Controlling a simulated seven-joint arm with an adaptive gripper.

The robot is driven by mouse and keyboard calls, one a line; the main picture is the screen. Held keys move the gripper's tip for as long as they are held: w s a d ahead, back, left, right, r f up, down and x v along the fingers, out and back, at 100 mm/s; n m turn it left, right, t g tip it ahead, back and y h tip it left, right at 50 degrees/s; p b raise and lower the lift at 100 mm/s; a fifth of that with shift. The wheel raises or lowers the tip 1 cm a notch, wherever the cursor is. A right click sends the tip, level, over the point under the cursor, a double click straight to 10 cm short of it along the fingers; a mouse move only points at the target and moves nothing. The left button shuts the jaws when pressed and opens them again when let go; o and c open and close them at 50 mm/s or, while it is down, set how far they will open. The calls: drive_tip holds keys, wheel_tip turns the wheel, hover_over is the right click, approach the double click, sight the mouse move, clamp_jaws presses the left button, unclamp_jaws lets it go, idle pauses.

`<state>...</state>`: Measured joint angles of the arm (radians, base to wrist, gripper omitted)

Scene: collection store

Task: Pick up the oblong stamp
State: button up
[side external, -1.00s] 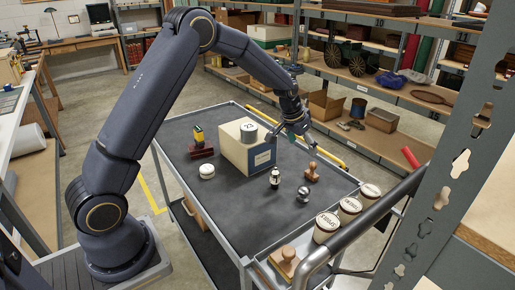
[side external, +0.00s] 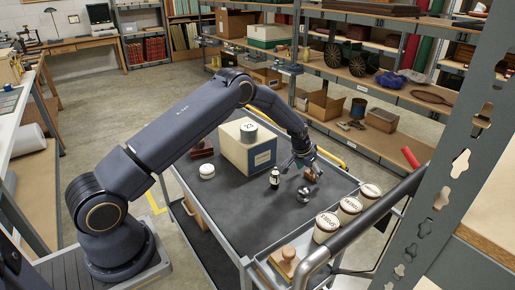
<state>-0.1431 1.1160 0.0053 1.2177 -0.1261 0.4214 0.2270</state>
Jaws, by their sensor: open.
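A wooden-handled stamp (side external: 310,175) stands on the dark cart top, toward its right side. It is partly hidden by my gripper (side external: 302,168), which is open, low and right at it. I cannot tell whether the fingers touch the stamp or straddle it. A second wooden-handled stamp (side external: 288,264), with a broad base, sits in the tray at the cart's front end. From this view I cannot tell for sure which of the two is the oblong one.
Close to my gripper stand a small dark bottle with a white label (side external: 274,178) and a shiny round metal piece (side external: 303,194). Several lidded tubs (side external: 327,228) line the right edge. A white round piece (side external: 207,171) stands left.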

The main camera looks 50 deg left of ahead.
drive_tip(key=shift+w+f, duration=0.2)
drive_tip(key=shift+f, duration=0.3)
drive_tip(key=c, duration=1.2)
drive_tip(key=shift+c, duration=0.2)
